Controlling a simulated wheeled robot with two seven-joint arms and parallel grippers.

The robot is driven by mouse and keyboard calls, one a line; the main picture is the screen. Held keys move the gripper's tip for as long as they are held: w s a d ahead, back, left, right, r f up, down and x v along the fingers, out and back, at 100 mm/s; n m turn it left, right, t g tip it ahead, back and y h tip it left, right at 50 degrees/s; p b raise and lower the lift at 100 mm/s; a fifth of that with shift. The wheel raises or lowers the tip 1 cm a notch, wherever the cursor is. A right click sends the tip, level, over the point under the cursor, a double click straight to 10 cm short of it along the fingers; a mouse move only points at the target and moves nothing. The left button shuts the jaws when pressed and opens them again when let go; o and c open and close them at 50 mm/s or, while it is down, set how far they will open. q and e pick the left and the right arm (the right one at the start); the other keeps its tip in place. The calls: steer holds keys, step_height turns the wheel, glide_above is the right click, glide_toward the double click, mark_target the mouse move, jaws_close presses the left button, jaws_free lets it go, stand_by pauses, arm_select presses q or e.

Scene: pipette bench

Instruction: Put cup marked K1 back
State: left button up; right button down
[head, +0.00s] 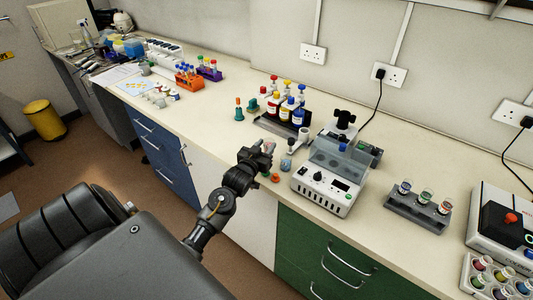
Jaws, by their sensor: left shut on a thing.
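My left gripper (264,153) is over the front part of the bench, left of the white instrument with the clear lid. It is shut on a small pale, pinkish thing (268,146) that looks like a cup; the fingers hide much of it, and I cannot read any K1 mark. A grey rack (418,213) to the right holds small clear cups with coloured contents, such as this one (425,197); their marks are too small to read. My right gripper is not in view.
The white instrument (323,190) stands just right of my gripper. A small blue-grey item (286,165) and an orange one (275,177) lie close by. Capped bottles (285,108) stand behind. An orange tube rack (189,79) is farther left. Bare bench (220,115) lies between.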

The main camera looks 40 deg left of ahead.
arm_select(q)
steer(key=shift+w+d+f, duration=0.1)
steer(key=shift+w+f, duration=0.05)
step_height(320, 180, down, 2)
steer(key=shift+f+p, duration=0.1)
steer(key=shift+p, duration=0.6)
steer(key=shift+f, duration=0.55)
steer(key=shift+f, duration=0.1)
steer(key=shift+f, duration=0.15)
steer(key=o, duration=0.9)
steer(key=shift+o, duration=0.2)
